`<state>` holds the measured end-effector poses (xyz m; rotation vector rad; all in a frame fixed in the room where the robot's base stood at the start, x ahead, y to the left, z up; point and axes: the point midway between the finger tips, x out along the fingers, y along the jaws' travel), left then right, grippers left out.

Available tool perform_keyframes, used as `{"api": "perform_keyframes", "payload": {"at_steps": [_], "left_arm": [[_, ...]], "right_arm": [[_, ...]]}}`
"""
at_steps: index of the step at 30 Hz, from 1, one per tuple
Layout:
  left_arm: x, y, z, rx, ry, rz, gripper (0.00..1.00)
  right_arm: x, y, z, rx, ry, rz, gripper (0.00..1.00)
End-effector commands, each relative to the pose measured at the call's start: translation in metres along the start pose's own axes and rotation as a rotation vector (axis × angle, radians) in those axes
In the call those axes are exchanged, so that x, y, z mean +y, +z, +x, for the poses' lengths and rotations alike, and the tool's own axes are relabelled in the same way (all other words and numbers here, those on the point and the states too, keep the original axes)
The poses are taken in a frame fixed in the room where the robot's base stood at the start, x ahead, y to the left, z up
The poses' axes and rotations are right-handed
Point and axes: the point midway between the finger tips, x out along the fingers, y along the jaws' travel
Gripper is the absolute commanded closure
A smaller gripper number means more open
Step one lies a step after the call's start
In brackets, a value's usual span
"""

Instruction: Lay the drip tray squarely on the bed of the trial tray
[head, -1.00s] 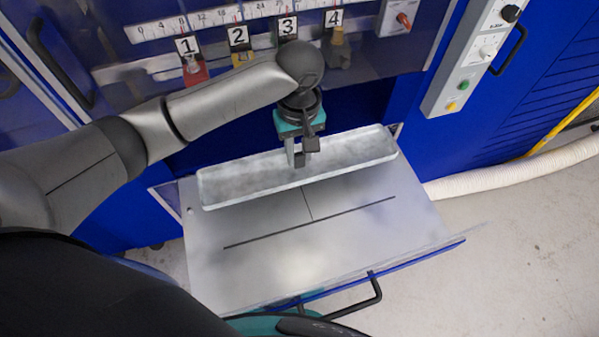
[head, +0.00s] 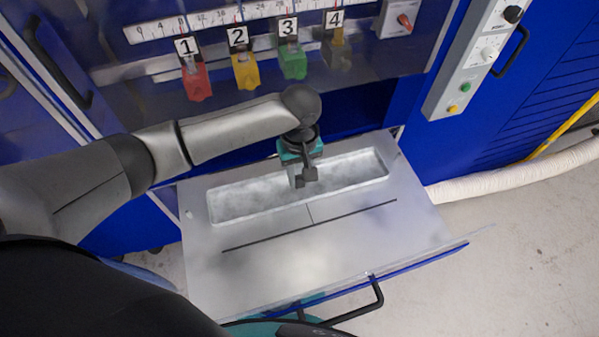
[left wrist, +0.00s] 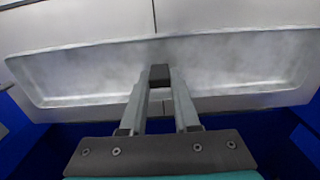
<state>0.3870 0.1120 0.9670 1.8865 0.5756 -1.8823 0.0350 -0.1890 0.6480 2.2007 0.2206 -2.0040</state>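The drip tray (head: 237,216) is a long shallow grey metal trough. It lies over the back part of the trial tray's bed (head: 330,255), with its long sides about parallel to the bed's back edge and dark line. Whether its underside fully touches the bed is hard to tell. My left gripper (head: 303,178) points down at the middle of the drip tray. In the left wrist view its two fingers (left wrist: 160,78) close on a small dark block at the middle of the drip tray (left wrist: 85,75). My right gripper is not in view.
Red (head: 196,84), yellow (head: 245,72) and green (head: 292,62) tags hang under numbered labels on the machine front behind. A control box (head: 475,55) stands at the right. A black handle (head: 372,300) is on the bed's front edge. The bed's front half is clear.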

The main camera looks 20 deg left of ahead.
Motion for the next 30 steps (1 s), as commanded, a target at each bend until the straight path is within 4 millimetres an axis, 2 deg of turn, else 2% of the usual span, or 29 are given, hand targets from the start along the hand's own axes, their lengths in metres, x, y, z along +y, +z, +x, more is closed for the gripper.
{"api": "perform_keyframes", "payload": {"at_steps": [1, 8, 17, 20, 30], "left_arm": [[0.000, 0.000, 0.000, 0.000, 0.000, 0.000, 0.65], [0.000, 0.000, 0.000, 0.000, 0.000, 0.000, 0.41], [0.000, 0.000, -0.003, 0.001, 0.001, 0.000, 0.41], [0.001, 0.000, -0.015, 0.001, 0.002, 0.000, 0.41], [0.001, -0.001, -0.087, 0.002, 0.004, -0.001, 0.41]], "right_arm": [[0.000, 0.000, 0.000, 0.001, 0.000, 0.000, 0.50], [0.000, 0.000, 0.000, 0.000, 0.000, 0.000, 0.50], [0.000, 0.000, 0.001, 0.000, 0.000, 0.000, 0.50], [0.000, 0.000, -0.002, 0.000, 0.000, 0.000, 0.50], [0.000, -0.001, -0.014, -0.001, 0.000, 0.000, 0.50]]}}
